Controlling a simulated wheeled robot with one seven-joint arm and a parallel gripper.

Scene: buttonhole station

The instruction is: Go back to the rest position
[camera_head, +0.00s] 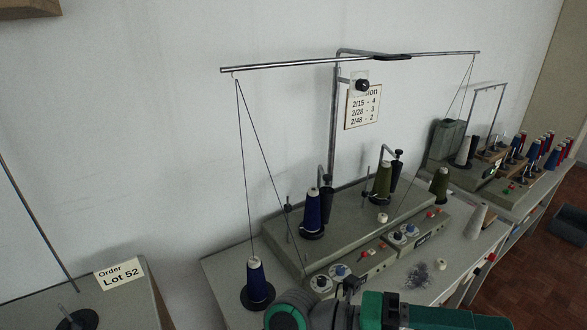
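My green and black arm (440,315) lies across the bottom edge of the head view, in front of the winding table. Only its upper side shows, and the frame cuts it off below. I cannot make out any gripper fingers, and nothing held shows. A dark blue thread cone (257,282) stands on a black base at the table's front left, close to the left end of my arm.
The grey winding machine (335,235) carries blue and olive cones under a metal thread rail (300,64). An "Order Lot 52" card (120,275) is left.

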